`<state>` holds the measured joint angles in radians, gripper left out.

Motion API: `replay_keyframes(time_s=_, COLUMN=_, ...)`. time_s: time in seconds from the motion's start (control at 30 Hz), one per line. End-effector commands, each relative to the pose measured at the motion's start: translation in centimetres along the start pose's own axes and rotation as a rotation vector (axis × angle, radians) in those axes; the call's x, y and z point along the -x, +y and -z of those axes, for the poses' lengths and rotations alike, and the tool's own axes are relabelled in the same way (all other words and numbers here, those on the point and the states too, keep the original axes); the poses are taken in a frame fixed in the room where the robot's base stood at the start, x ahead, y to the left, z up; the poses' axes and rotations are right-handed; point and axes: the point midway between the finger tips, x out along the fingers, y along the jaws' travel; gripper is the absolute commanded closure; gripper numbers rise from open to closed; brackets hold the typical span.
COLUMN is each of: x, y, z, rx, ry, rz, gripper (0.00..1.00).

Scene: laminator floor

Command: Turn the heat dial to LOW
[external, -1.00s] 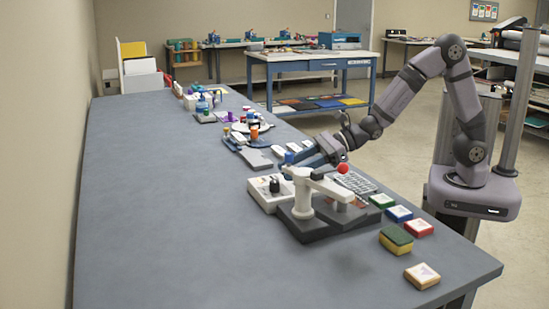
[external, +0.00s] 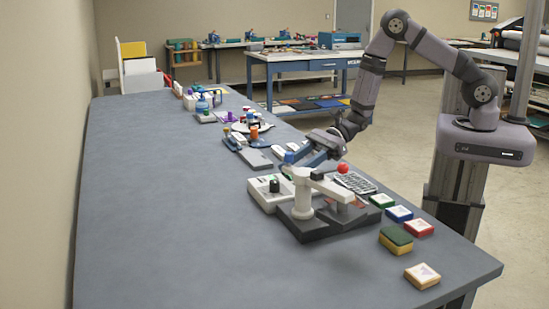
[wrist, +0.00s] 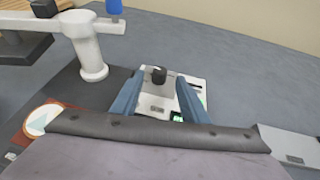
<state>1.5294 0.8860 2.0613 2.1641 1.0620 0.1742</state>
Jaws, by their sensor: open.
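The heat dial is a black knob (external: 274,186) on a pale control box (external: 262,198) near the bench middle, left of the white press arm. In the wrist view the black knob (wrist: 158,75) stands on the pale box (wrist: 191,82), between and beyond my blue fingertips. My gripper (wrist: 155,95) is open and empty, its fingers spread to either side of the line to the knob. They look apart from the knob. In the external view my gripper (external: 300,160) hangs above and behind the box. The dial's markings are too small to read.
A white press arm (external: 325,187) with a red ball tip stands on a dark base (external: 335,222), close in front of the box. Coloured pads (external: 397,238) lie to the right. A flat grey item (external: 255,158) lies beyond the box. The left bench is clear.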

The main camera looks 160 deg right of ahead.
Motion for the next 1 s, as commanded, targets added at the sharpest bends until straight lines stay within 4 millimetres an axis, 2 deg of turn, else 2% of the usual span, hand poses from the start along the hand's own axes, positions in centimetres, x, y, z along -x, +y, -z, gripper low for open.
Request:
replay_keyframes(time_s=0.27, x=-0.8, y=0.0, z=0.0, rx=0.0, ry=-0.001, rz=-0.002, gripper=0.59)
replay_keyframes(time_s=0.7, x=-5.8, y=0.0, z=-0.1, rx=0.0, ry=-0.001, rz=-0.002, gripper=0.59)
replay_keyframes(time_s=1.0, x=-7.3, y=0.0, z=0.0, rx=0.0, ry=-0.001, rz=0.0, gripper=0.59)
